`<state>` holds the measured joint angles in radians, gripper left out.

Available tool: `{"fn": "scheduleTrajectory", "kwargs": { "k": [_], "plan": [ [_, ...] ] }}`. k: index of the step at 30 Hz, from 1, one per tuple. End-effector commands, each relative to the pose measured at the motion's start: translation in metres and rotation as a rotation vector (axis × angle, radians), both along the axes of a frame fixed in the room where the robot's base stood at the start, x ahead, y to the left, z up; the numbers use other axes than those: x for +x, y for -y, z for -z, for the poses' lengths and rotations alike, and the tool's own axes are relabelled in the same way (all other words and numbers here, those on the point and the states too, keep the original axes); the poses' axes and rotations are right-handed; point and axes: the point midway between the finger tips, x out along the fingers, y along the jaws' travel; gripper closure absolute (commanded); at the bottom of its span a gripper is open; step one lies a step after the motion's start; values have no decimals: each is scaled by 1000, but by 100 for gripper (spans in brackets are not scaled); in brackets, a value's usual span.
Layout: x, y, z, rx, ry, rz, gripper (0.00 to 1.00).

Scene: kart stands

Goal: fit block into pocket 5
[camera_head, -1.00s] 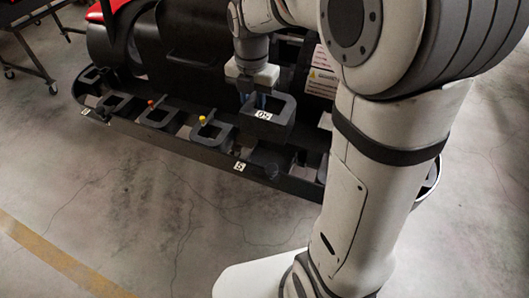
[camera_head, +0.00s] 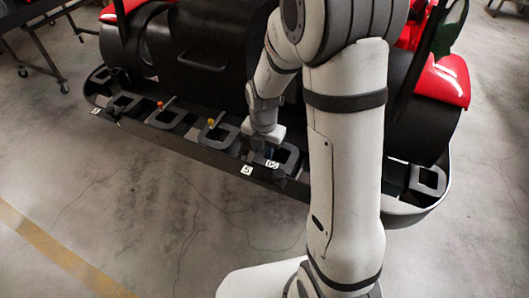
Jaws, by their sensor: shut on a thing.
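The block (camera_head: 290,161) is a dark U-shaped piece with a white label (camera_head: 271,164) on its front. My gripper (camera_head: 263,147) is shut on the left part of the block. The block is low at the long black tray (camera_head: 203,155), just right of the white "5" tag (camera_head: 247,170) on the tray's front wall. It sits at the place of pocket 5, which is mostly hidden under the block and gripper. I cannot tell whether the block is fully down in the pocket. My arm covers the tray to the right of the block.
Another U-shaped piece (camera_head: 428,180) is at the tray's right end. The red and black kart (camera_head: 437,82) stands close behind. The front floor is clear.

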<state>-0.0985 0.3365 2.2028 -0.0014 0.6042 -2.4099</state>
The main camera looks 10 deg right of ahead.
Motion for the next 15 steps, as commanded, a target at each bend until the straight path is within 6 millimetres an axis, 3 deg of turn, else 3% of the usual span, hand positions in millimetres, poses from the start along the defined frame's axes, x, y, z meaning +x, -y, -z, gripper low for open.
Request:
{"fn": "scheduleTrajectory", "kwargs": {
  "k": [9,10,15],
  "plan": [
    [0,-1,9,0,1,-1,100],
    [0,-1,9,0,1,-1,73],
    [0,-1,9,0,1,-1,59]
  ]
}}
